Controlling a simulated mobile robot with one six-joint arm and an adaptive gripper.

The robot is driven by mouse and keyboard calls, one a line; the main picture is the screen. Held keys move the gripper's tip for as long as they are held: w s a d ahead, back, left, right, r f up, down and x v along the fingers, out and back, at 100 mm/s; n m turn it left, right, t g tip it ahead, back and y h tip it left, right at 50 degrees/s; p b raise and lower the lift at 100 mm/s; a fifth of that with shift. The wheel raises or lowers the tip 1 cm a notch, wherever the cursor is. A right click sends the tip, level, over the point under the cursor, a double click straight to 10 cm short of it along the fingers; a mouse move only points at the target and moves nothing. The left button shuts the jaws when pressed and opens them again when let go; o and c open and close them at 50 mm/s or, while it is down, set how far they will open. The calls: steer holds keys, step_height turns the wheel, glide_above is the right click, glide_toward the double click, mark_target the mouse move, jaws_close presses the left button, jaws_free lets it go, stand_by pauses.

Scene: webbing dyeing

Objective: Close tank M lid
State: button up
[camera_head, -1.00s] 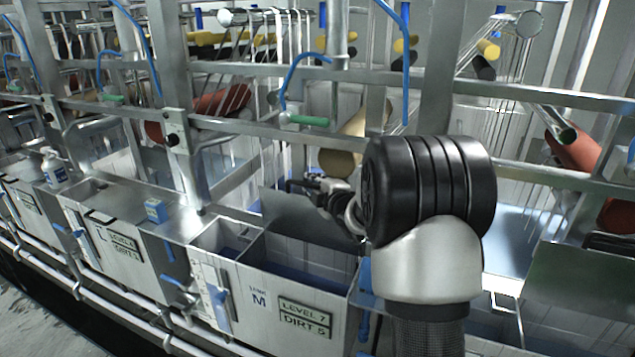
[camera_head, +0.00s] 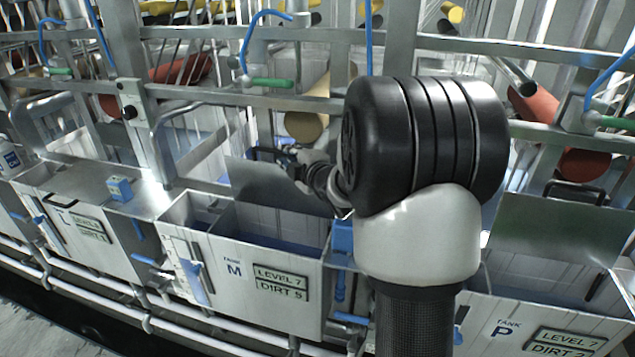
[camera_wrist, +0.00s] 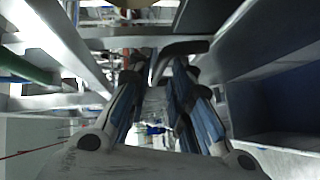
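Tank M (camera_head: 165,262) stands front centre in the head view, with its name and a level label on the front wall. Its top is open and dark blue liquid (camera_head: 262,240) shows inside. Its grey lid (camera_head: 262,196) stands tilted up at the tank's back edge. My gripper (camera_head: 268,154) is at the lid's top edge, partly hidden by my arm. In the wrist view my gripper's two fingers (camera_wrist: 160,85) are apart, with a dark handle (camera_wrist: 185,48) at their tips. I cannot tell whether they touch it.
Tank P (camera_head: 500,325) is at the right, its lid (camera_head: 570,228) also raised. A small blue box (camera_head: 119,188) sits on the closed tank top at the left. Metal rails (camera_head: 240,98), blue hoses and rollers run behind and above the tanks.

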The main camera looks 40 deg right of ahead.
steer(key=f+v, duration=0.1)
steer(key=v, duration=1.3)
steer(key=shift+s+a+b, duration=0.2)
steer(key=shift+s+b, duration=0.25)
stand_by(0.4)
steer(key=shift+f+b, duration=0.15)
steer(key=shift+b, duration=0.15)
steer(key=shift+c, duration=0.4)
